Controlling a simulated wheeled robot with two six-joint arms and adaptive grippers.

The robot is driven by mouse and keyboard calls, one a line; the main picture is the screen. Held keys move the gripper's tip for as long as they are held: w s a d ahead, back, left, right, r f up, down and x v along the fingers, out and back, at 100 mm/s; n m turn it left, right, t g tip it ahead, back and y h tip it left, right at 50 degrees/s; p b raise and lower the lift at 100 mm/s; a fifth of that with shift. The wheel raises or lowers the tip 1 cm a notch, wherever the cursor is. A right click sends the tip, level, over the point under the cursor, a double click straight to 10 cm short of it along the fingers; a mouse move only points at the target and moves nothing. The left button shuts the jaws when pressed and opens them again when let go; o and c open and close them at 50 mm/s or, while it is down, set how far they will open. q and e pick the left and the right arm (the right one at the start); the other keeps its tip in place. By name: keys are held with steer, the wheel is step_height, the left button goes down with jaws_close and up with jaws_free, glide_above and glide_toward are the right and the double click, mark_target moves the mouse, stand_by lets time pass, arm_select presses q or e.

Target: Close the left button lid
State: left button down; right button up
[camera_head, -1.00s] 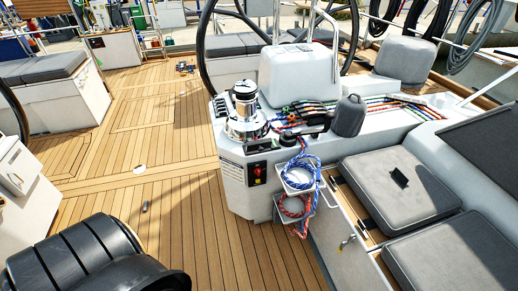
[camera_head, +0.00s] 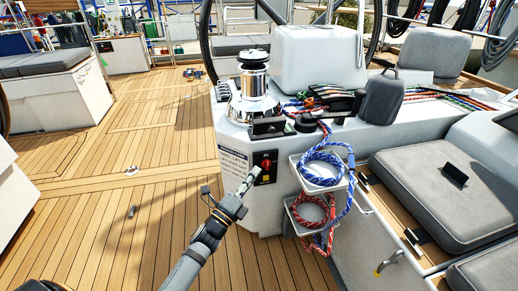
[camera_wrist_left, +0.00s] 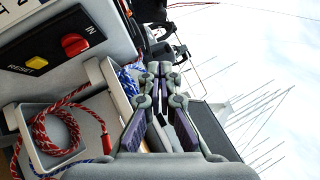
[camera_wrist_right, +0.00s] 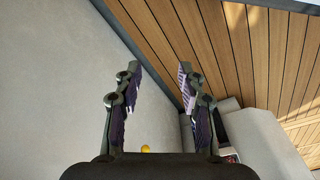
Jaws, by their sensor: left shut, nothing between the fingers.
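The white winch console (camera_head: 232,137) stands at the centre of the head view. Below the chrome winch, a dark flap (camera_head: 268,127) stands upright on the console top; it looks like the raised left button lid. A second dark, round-ended piece (camera_head: 306,122) sits to its right. My left gripper (camera_head: 248,182) is shut and empty, in front of the console face, beside the red-switch panel and below the flap. In the left wrist view its fingers (camera_wrist_left: 160,70) are together. My right gripper (camera_wrist_right: 158,72) is open and empty in the right wrist view, outside the head view.
The chrome winch (camera_head: 254,82) rises behind the flap. Blue rope (camera_head: 320,165) and red rope (camera_head: 310,210) hang in white holders right of the panel. A grey cushioned bench (camera_head: 430,190) is at right. Teak deck (camera_head: 130,220) is open at left.

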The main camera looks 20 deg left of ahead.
arm_select(q)
steer(key=p, duration=0.3)
glide_toward(270, 129)
steer(key=w+d+f, duration=0.1)
steer(key=w+d, duration=0.2)
steer(key=d, duration=0.2)
steer(key=w+a, duration=0.1)
steer(key=w+a+r, duration=0.1)
steer(key=w, duration=0.1)
steer(key=shift+w+r, duration=0.15)
steer(key=shift+w, duration=0.05)
arm_select(e)
step_height(270, 129, down, 9)
steer(key=d, duration=0.2)
steer(key=shift+s, duration=0.3)
steer(key=shift+d, duration=0.1)
